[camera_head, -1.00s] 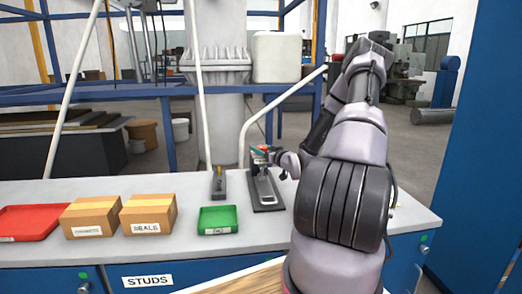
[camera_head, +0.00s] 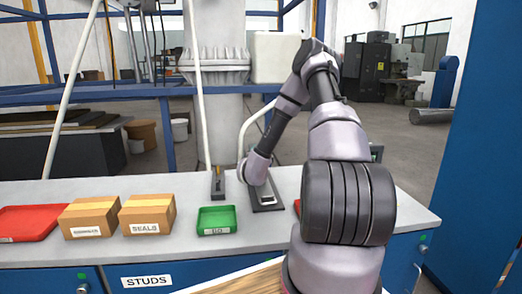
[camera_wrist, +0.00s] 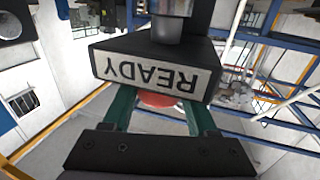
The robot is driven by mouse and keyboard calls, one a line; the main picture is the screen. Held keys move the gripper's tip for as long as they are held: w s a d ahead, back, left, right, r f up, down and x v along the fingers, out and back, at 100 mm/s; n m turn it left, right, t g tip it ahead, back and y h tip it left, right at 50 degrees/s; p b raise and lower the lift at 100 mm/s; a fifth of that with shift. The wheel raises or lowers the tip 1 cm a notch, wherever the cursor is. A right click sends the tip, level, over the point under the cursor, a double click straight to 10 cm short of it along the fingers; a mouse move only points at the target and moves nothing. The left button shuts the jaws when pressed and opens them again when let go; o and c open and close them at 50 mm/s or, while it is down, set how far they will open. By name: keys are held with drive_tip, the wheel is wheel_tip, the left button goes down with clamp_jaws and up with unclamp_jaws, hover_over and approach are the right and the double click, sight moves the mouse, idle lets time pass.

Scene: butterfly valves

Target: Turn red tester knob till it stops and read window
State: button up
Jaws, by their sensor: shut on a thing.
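The red knob (camera_wrist: 157,99) shows in the wrist view between the green fingers of my gripper (camera_wrist: 158,106), which is shut on it. A dark block (camera_wrist: 145,47) sits just beyond the knob. Its light plate (camera_wrist: 155,76) bears the word READY, upside down in this view. In the head view the tester's dark base (camera_head: 268,203) with a pale slotted piece stands on the bench. My wrist hides the upper part of the tester, the knob and the fingers there.
A green tray (camera_head: 216,220) and a dark stand (camera_head: 218,186) are left of the tester. Two cardboard boxes, one marked SEALS (camera_head: 147,215), and a red tray (camera_head: 30,223) are farther left. A white pipe (camera_head: 243,135) rises behind the tester. Some red shows beside my arm.

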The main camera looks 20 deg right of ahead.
drive_tip(key=shift+w+a+r+m+g+h, duration=0.1)
drive_tip(key=shift+a+m+g+h, duration=0.05)
drive_tip(key=shift+m+g+h, duration=1.95)
drive_tip(key=m+g+h, duration=0.3)
drive_tip(key=m+g, duration=0.1)
drive_tip(key=g, duration=0.1)
drive_tip(key=m+g, duration=0.1)
drive_tip(key=g, duration=0.2)
drive_tip(key=m+g+h, duration=0.1)
drive_tip(key=m+g, duration=0.1)
drive_tip(key=g, duration=0.1)
drive_tip(key=shift+s+d, duration=0.2)
drive_tip(key=shift+s+m+g, duration=0.15)
drive_tip(key=shift+m+g, duration=1.65)
drive_tip(key=shift+g, duration=0.7)
drive_tip(key=shift+g+y, duration=0.3)
drive_tip(key=o, duration=1.4)
drive_tip(key=shift+d, duration=0.1)
drive_tip(key=shift+c, duration=0.2)
